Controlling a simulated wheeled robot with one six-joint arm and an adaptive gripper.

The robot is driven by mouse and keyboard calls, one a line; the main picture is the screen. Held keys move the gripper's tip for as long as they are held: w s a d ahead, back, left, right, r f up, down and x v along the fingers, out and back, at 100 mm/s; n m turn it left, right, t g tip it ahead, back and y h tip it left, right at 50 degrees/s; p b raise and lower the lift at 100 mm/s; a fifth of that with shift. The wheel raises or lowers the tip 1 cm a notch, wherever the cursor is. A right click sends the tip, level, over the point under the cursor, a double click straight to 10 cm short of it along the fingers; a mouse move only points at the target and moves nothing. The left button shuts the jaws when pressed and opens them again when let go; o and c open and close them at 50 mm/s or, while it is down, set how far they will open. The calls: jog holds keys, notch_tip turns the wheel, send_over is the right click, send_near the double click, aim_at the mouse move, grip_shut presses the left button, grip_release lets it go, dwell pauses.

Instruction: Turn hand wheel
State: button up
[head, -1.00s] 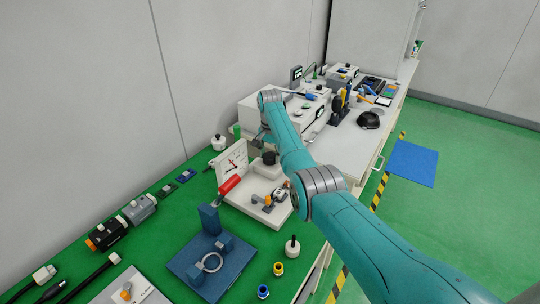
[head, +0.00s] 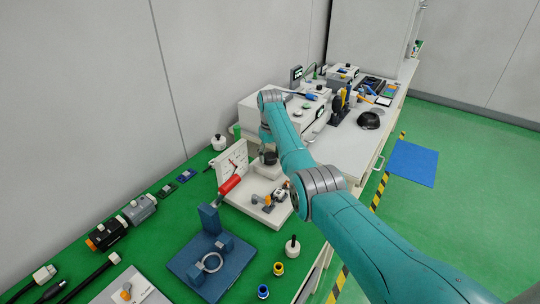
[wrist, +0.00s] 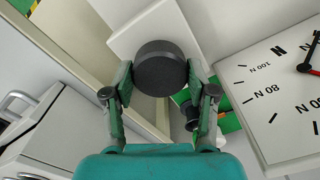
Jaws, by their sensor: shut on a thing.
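The hand wheel (wrist: 160,68) is a black, round knob, seen close up in the wrist view. In the head view the hand wheel (head: 270,158) sits on a pale block beside a white dial plate with a red needle. My gripper (wrist: 161,78) is shut on the wheel, with one finger against each side of its rim. In the head view the gripper is mostly hidden behind my teal arm. The dial plate (head: 232,166) also shows in the wrist view (wrist: 272,95), with marks in N, to the right of the wheel.
A red handle (head: 229,185) stands near the dial's front. A white box (head: 250,110) stands behind the wheel. The aisle floor (head: 470,200) at right is clear.

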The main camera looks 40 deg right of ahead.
aim_at(270, 155)
jog(key=n, duration=0.4)
jog(key=shift+n, duration=2)
jog(key=o, duration=1.2)
jog(key=shift+c, duration=0.2)
notch_tip(270, 155, up, 12)
